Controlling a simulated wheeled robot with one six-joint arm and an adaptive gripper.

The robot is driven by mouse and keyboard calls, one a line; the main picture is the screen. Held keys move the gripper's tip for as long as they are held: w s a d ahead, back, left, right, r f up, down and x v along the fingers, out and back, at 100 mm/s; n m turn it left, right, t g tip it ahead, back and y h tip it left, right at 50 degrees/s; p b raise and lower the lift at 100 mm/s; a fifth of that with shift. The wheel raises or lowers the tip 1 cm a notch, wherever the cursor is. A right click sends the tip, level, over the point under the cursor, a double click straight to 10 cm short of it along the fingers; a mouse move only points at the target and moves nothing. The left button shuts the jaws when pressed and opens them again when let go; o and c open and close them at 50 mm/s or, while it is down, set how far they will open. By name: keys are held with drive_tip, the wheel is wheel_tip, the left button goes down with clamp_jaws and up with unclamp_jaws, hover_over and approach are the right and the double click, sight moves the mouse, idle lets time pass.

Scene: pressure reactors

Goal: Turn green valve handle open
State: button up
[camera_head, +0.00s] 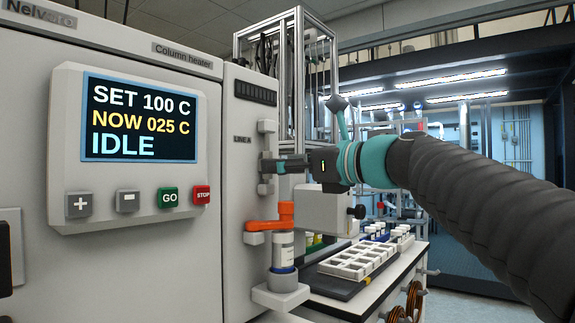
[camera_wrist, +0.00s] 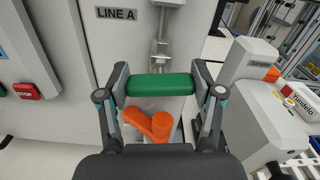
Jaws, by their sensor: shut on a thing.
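The green valve handle (camera_wrist: 160,85) lies crosswise in the wrist view, below a metal stem and the "LINE A" label. My gripper (camera_wrist: 159,78) is shut on it, with one finger at each end of the handle. In the head view my gripper (camera_head: 272,164) reaches in from the right to the front of the grey cabinet, and its fingers hide the handle there.
An orange handle (camera_wrist: 148,124) sits just below the green one; it also shows in the head view (camera_head: 270,222) above a vial. A white rack (camera_head: 358,262) stands at right.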

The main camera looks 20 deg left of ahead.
drive_tip(key=n+b, duration=0.1)
drive_tip(key=n, duration=0.3)
drive_tip(key=shift+s+a, duration=0.1)
drive_tip(key=n+b, duration=0.1)
drive_tip(key=n, duration=0.3)
drive_tip(key=shift+f, duration=0.15)
drive_tip(key=n+b, duration=0.2)
drive_tip(key=n, duration=0.2)
drive_tip(key=shift+s, duration=0.1)
drive_tip(key=shift+n+b, duration=0.75)
drive_tip(key=shift+n, duration=1.35)
drive_tip(key=o, duration=1.1)
drive_tip(key=shift+a, duration=0.1)
drive_tip(key=shift+o, duration=0.3)
